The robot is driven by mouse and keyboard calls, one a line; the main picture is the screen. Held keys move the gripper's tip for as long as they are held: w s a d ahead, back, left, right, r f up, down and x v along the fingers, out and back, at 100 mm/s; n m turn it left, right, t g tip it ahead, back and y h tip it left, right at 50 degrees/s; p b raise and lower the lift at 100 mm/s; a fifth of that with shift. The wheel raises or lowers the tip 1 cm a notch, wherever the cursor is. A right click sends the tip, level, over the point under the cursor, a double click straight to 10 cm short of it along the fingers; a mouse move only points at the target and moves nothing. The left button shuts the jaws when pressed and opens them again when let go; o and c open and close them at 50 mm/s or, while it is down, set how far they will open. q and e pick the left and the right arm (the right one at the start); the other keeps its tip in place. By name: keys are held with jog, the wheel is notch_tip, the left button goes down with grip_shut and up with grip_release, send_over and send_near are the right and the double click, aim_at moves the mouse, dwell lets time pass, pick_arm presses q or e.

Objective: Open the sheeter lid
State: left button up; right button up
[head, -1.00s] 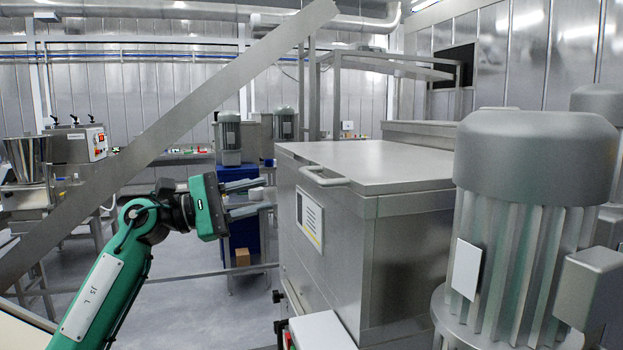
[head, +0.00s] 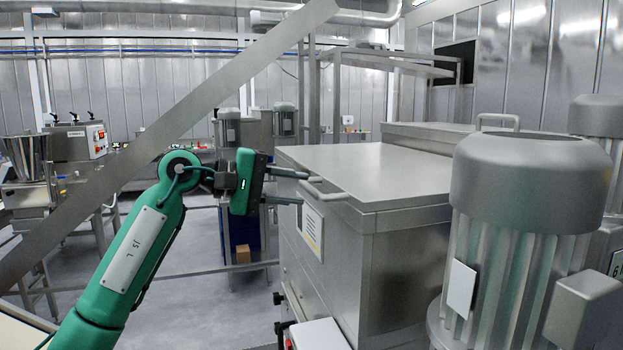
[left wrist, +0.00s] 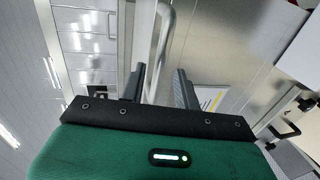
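The sheeter lid (head: 385,168) is a flat steel top lying closed on a steel box. Its bar handle (head: 326,190) sticks out at the lid's left edge. My left gripper (head: 302,187) is open beside that edge, one finger above the other, its tips at the near side of the handle. In the left wrist view, the handle (left wrist: 163,45) runs lengthwise in the gap between the two apart fingers of my left gripper (left wrist: 160,80). Whether a finger touches the handle I cannot tell. My right gripper is not seen.
A large grey motor (head: 530,200) stands close on the right, in front of the box. A slanted steel bar (head: 165,125) crosses the left side of the head view. A label (head: 312,228) is on the box's side. The floor left of the box is open.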

aim_at(307, 190)
pick_arm(q)
jog(key=shift+p+x, duration=0.6)
jog(key=shift+x, duration=1.45)
grip_shut()
